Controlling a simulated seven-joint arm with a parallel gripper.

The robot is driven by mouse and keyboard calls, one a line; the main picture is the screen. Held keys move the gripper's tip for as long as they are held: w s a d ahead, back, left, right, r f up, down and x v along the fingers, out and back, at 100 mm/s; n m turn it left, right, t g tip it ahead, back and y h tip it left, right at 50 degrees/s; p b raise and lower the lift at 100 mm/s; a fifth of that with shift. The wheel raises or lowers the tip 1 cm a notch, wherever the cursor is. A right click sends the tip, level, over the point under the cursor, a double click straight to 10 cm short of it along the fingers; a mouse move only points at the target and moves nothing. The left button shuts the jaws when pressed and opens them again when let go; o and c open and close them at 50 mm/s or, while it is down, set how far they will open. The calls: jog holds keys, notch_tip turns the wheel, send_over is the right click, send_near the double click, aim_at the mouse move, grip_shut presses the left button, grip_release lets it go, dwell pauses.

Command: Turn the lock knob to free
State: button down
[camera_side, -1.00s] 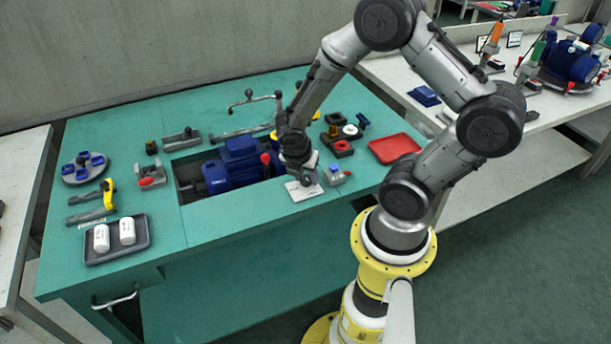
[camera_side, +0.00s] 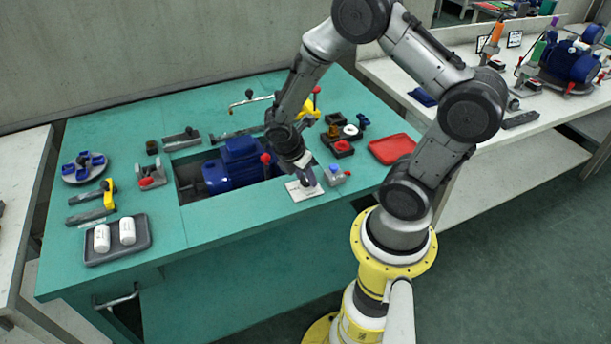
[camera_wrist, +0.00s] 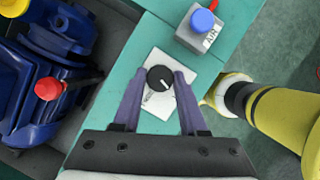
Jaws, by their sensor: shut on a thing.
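The lock knob (camera_wrist: 160,79) is a round black knob with a pale pointer line, on a white plate (camera_wrist: 158,103) with small lettering that I cannot read. In the wrist view the pointer line lies toward the lower right of the knob. My gripper (camera_wrist: 161,75) has its two purple-grey fingers on either side of the knob, shut on it. In the side view my gripper (camera_side: 310,181) reaches down to the white plate (camera_side: 296,193) at the bench's front edge, and hides the knob.
A grey box with a blue button (camera_wrist: 202,20), marked AIR, stands beside the plate. A blue pump (camera_side: 236,166) with a red knob sits in the bench recess to the left. A red tray (camera_side: 394,148) lies to the right.

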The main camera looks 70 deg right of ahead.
jog(key=m+g+y, duration=0.1)
jog(key=m, duration=0.2)
jog(key=m+g, duration=0.1)
jog(key=m, duration=0.3)
jog(key=shift+w+d+y, duration=0.1)
jog(key=shift+w+y, duration=0.05)
jog(key=shift+y, duration=0.25)
jog(key=m+y, duration=0.1)
jog(key=m, duration=0.3)
jog(key=shift+w+d+g, duration=0.1)
jog(key=shift+g, duration=0.3)
jog(key=shift+m+y, duration=0.8)
jog(key=shift+m, duration=0.8)
jog(key=shift+c, duration=2.2)
grip_release()
jog(key=shift+d, duration=0.1)
jog(key=v, duration=1.3)
jog(key=shift+w+r, duration=0.25)
jog(key=shift+r, duration=0.1)
